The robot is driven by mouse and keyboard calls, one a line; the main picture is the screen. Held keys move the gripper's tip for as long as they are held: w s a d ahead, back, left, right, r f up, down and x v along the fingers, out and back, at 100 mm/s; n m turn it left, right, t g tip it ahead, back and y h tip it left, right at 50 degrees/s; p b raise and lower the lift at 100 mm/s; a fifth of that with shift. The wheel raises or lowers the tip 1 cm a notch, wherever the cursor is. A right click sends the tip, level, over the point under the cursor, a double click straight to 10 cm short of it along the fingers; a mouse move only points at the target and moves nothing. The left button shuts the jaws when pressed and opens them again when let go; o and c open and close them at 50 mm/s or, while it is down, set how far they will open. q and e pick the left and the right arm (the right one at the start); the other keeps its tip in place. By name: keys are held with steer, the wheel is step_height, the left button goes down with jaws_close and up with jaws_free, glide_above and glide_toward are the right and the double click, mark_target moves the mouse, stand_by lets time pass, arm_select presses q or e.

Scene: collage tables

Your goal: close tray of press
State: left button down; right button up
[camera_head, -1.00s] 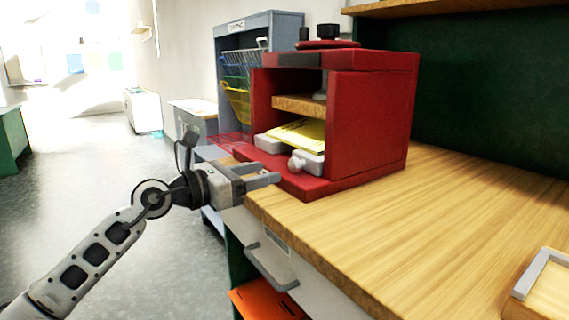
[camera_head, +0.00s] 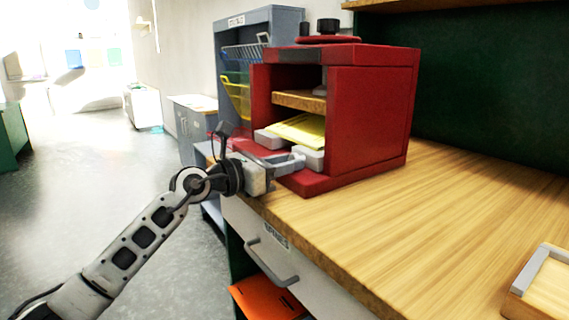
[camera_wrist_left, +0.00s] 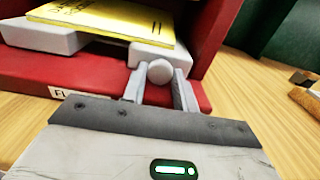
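The red press (camera_head: 372,115) stands on the wooden worktop. Its light grey tray (camera_head: 312,158) sits low in the press opening, with a yellow pad (camera_head: 298,129) on it; it also shows in the wrist view (camera_wrist_left: 45,37). A round grey knob (camera_wrist_left: 160,71) projects from the tray's front. My left gripper (camera_head: 286,161) is at the front of the press, its fingers pointing at the tray. In the wrist view the fingers (camera_wrist_left: 160,88) are apart, one on each side of the knob; I cannot tell whether they touch it. My right gripper is not in view.
A grey rack (camera_head: 262,22) with coloured wire baskets stands behind the press. A drawer handle (camera_head: 272,265) projects from the worktop's front below. A small wooden tray (camera_head: 545,283) lies at the near right. The worktop right of the press is clear.

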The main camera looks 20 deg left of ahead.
mark_target(301, 156)
arm_select(q)
steer(key=x, duration=0.4)
steer(key=shift+p, duration=0.3)
steer(key=shift+s+r, duration=0.1)
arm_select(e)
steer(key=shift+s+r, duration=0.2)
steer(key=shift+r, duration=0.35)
arm_select(q)
steer(key=c, duration=1.3)
jaws_free()
steer(key=shift+o, duration=1)
steer(key=shift+d, duration=0.1)
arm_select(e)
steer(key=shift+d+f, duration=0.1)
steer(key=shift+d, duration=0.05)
